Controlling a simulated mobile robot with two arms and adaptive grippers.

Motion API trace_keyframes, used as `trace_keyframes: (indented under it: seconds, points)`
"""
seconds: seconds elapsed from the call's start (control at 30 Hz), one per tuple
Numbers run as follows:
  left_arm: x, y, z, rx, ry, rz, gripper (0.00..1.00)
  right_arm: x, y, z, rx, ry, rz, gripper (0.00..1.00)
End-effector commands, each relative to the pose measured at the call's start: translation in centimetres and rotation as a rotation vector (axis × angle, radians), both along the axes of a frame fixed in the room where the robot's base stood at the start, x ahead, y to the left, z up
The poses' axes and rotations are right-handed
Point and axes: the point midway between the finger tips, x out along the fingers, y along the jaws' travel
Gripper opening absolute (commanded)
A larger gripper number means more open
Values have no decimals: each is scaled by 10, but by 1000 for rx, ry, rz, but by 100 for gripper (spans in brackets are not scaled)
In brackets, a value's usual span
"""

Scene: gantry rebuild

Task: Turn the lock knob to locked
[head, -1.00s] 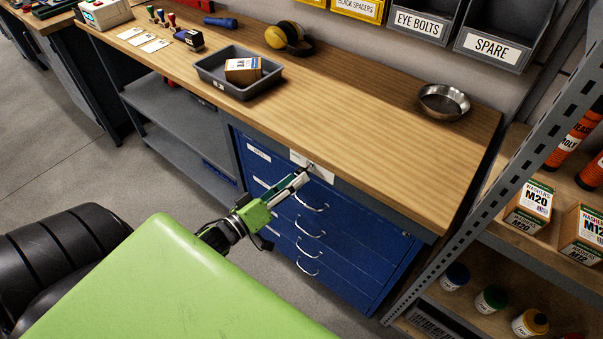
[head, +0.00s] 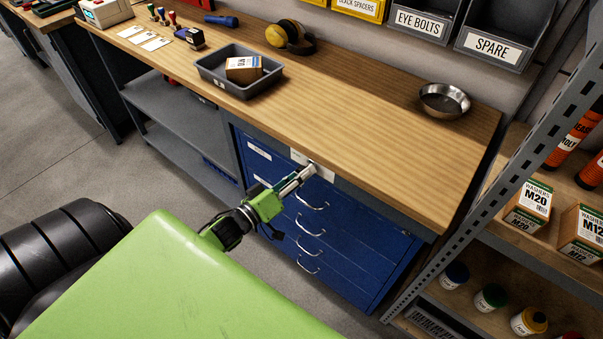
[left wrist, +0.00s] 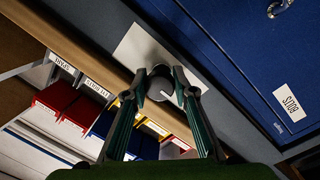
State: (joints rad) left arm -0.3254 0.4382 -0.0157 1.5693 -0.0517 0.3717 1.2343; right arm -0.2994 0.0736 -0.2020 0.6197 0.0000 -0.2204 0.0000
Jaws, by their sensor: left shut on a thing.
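The lock knob (left wrist: 160,82) is a dark round knob with a pale mark on its face, in front of a white plate (left wrist: 131,47) on the grey strip above the blue drawers. My left gripper (left wrist: 161,84) is shut on the knob, one finger on each side of it. In the head view, my left gripper (head: 309,170) reaches up to the white plate (head: 298,155) under the bench edge; its fingers largely hide the knob there. I cannot read lock lettering on the plate. My right gripper is not in view.
The blue drawer cabinet (head: 345,251) with several handles is below the knob. The wooden bench top (head: 350,120) overhangs it and holds a grey tray (head: 210,77) with a box and a metal bowl (head: 444,99). A shelf rack (head: 487,165) stands at the right.

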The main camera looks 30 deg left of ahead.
Motion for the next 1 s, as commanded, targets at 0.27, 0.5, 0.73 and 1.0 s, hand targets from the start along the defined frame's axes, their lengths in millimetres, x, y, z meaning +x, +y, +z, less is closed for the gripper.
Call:
trace_keyframes:
  seconds: [0.27,0.5,0.73,1.0]
  points:
    - [0,0,2,90,-8,0,4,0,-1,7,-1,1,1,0]
    - [1,1,3,272,-23,1,4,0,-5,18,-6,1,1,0]
    - [1,1,3,492,-41,0,4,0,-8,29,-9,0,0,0]
    - [1,1,3,747,-61,2,4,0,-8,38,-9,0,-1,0]
